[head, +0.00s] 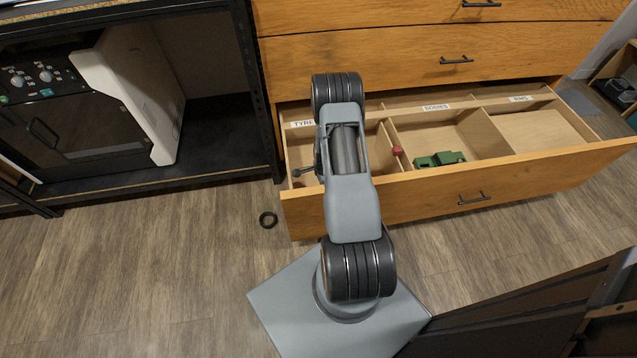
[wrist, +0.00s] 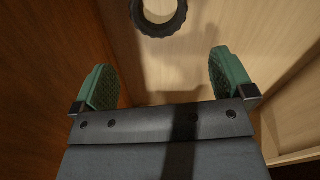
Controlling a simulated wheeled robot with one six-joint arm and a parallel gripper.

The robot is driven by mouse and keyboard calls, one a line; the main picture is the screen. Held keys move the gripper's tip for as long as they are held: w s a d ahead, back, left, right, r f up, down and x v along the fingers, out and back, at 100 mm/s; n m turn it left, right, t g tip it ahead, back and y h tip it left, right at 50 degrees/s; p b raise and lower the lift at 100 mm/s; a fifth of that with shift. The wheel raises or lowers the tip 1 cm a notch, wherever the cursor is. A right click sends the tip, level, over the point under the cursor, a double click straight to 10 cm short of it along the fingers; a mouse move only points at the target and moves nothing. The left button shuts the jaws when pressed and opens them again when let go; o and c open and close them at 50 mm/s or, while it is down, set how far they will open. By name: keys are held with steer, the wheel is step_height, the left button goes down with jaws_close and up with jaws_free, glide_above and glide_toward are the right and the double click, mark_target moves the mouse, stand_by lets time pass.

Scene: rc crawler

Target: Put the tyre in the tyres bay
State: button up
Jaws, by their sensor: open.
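A black knobbly tyre (wrist: 159,30) shows at the top of the wrist view, over the pale wooden floor of a bay. It lies beyond my fingertips and between their lines. My gripper (wrist: 162,66) is open, its two green pads apart with nothing between them. In the head view my arm reaches into the open drawer's left bay, labelled TYRE (head: 302,123), and covers much of it; that tyre is hidden there. A dark ring like a second tyre (head: 263,224) lies on the room floor in front of the drawer.
The open drawer (head: 400,199) has dividers. A green toy vehicle part (head: 438,159) lies in the middle bay, with a small red piece (head: 397,150) near its left divider. The right bay (head: 545,127) looks empty. A black-framed cabinet stands at the left.

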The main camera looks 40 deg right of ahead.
steer(key=w+a+r+n+t, duration=0.1)
steer(key=a+r+n, duration=0.4)
steer(key=r, duration=0.7)
steer(key=w+a+r+n, duration=0.1)
steer(key=a+r+n, duration=0.4)
steer(key=r, duration=0.8)
steer(key=s+a+r+n+t, duration=0.1)
steer(key=s+a+r+n, duration=1)
steer(key=s+r, duration=0.2)
steer(key=shift+s+r+t, duration=0.3)
steer(key=shift+r+t, duration=0.1)
steer(key=shift+r, duration=0.15)
